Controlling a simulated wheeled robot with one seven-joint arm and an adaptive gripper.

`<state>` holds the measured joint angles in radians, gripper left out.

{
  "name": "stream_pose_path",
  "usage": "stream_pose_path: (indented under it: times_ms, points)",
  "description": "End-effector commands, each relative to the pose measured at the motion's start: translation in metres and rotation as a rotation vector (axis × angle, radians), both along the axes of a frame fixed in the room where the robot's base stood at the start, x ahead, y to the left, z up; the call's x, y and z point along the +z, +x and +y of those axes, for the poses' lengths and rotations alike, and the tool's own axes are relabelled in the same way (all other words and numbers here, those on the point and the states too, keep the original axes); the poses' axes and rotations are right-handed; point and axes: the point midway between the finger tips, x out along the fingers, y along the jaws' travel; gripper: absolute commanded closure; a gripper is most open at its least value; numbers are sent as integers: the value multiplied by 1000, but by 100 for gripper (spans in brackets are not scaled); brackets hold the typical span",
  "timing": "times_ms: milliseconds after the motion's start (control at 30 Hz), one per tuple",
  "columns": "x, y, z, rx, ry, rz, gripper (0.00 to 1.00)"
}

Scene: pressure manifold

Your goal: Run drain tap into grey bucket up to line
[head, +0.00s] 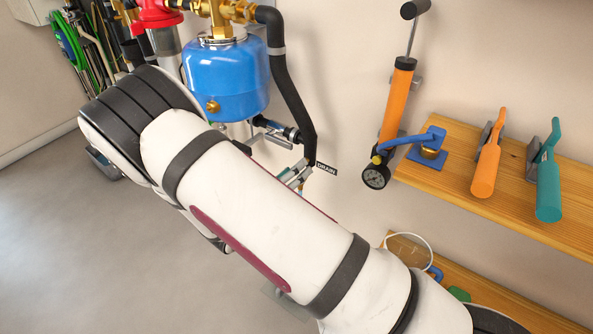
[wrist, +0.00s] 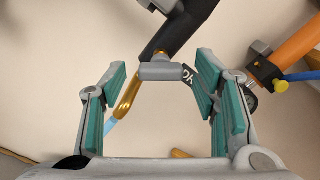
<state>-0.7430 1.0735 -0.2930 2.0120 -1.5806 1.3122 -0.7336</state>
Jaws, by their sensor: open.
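The drain tap shows in the wrist view, with a grey bar handle (wrist: 162,72) at the end of a black pipe and a curved brass spout (wrist: 128,97). A pale blue strip (wrist: 110,126) runs down below the spout; I cannot tell whether it is water or tube. My gripper (wrist: 160,84) is open, its teal pads on either side of the handle, with nothing held. In the head view my gripper (head: 297,176) is by the DRAIN label (head: 326,168), partly behind my arm. I cannot make out the grey bucket or its line; my arm covers much of the area below the tap.
A blue tank (head: 226,78) with a black hose (head: 293,100) hangs above the tap. An orange pump (head: 397,100) with a gauge is on the wall at right. A wooden shelf (head: 455,142) holds orange and teal-handled tools. A clear container (head: 408,248) stands on the lower shelf.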

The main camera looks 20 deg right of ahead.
Motion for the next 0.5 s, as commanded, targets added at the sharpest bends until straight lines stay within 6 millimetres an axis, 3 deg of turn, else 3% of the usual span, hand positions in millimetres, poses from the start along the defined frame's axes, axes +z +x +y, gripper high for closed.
stream_pose_path:
  times_ms: [200,500]
  points:
    - [0,10,-14,-2,0,-2,45]
    - [1,11,-15,-1,0,-1,45]
